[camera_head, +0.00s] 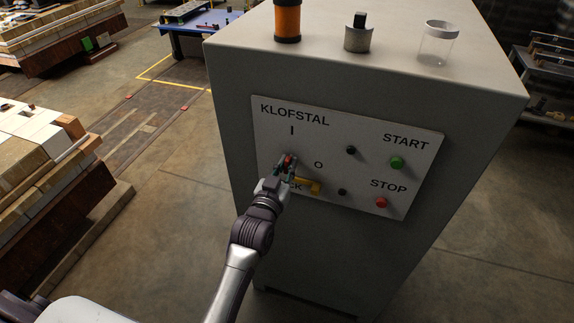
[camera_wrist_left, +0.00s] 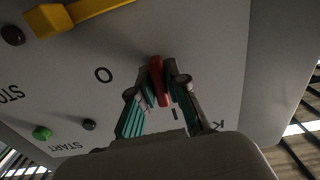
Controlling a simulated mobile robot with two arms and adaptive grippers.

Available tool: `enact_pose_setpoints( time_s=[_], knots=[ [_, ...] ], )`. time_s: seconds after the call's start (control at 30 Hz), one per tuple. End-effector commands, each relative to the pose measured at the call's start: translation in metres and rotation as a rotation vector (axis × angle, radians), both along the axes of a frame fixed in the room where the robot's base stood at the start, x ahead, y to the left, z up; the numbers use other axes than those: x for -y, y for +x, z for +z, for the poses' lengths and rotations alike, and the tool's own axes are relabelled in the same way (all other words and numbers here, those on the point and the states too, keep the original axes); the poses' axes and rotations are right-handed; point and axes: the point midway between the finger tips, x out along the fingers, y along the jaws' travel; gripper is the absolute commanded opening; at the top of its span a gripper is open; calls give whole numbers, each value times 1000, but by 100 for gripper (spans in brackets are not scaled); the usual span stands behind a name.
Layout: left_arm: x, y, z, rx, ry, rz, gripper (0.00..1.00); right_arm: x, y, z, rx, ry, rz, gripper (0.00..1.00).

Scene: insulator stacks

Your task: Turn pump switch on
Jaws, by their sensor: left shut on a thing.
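The control panel (camera_head: 330,185) is a light plate on the front of a grey cabinet, marked KLOFSTAL, I, O, START and STOP. A red switch handle (camera_head: 288,160) is on its left side, near the I and O marks. My left gripper (camera_head: 286,166) is at this handle, its fingers closed around it. In the left wrist view the red handle (camera_wrist_left: 159,80) shows between the two fingertips of my left gripper (camera_wrist_left: 160,88). The handle lies nearer the line to the I mark than to the O. My right gripper is in neither view.
A yellow handle (camera_head: 309,186) sits just right of my left gripper. A green START button (camera_head: 397,162) and a red STOP button (camera_head: 381,202) are farther right. An orange cylinder (camera_head: 288,20), a metal weight (camera_head: 358,36) and a clear jar (camera_head: 438,43) stand on top.

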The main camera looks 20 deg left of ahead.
Motion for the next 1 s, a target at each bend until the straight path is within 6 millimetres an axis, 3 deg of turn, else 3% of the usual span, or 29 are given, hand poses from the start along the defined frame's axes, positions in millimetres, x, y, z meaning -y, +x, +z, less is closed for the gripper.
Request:
enact_pose_setpoints(
  time_s=[0.83, 0.87, 1.0],
  knots=[
    [0, 0, -1, -3, 0, 0, 0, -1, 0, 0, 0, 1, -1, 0],
    [0, 0, -1, -3, 0, 0, 19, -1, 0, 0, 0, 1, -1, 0],
    [0, 0, -1, -2, 0, 0, 38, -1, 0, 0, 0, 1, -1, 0]
  ],
)
